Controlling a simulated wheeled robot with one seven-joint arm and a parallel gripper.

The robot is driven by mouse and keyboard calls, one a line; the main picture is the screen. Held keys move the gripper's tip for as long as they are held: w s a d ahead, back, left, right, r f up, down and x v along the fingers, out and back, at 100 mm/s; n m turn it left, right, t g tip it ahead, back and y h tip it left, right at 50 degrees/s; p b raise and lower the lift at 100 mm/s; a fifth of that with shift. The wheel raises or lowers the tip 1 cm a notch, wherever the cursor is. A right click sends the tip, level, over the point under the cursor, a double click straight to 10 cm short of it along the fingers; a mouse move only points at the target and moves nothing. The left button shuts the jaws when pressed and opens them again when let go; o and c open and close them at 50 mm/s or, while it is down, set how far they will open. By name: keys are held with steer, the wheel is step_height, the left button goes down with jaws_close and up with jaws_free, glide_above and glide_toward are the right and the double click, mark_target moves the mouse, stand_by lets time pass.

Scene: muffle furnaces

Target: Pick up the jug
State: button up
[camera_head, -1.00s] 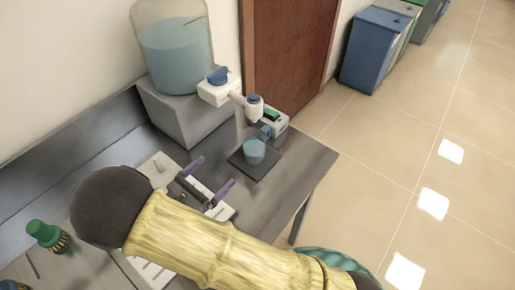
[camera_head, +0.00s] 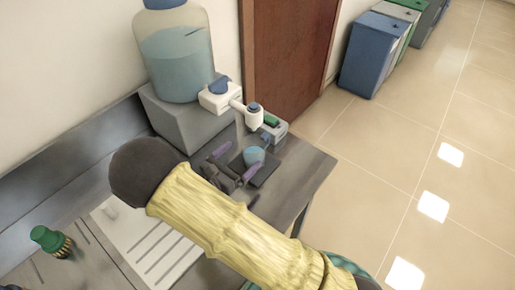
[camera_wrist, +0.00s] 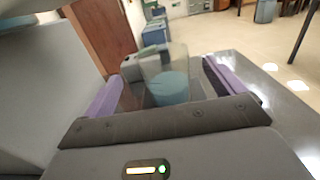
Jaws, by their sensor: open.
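The jug (camera_head: 255,154) is a clear vessel with blue liquid in it. It stands upright on a dark square plate (camera_head: 268,172) beneath a white tap in the head view. My gripper (camera_head: 238,162) is open, its two purple fingers pointing at the jug from the near left side. In the wrist view, the jug (camera_wrist: 170,86) shows between the two purple fingers of my gripper (camera_wrist: 165,88), with a gap on each side. I cannot tell how far the fingertips reach along its sides. My arm partly hides the counter below.
A large water bottle (camera_head: 175,58) sits on a grey block (camera_head: 188,120) behind the jug, with a white tap arm (camera_head: 222,96) reaching over it. The counter's right edge is near the plate.

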mark_target(261, 139)
steer(key=shift+w+d, duration=0.45)
steer(key=shift+w, duration=0.1)
steer(key=shift+p+x, duration=0.75)
steer(key=shift+x, duration=1.9)
steer(key=shift+s+d, duration=0.15)
steer(key=shift+s, duration=0.05)
steer(key=c, duration=1.3)
steer(key=shift+o, duration=0.2)
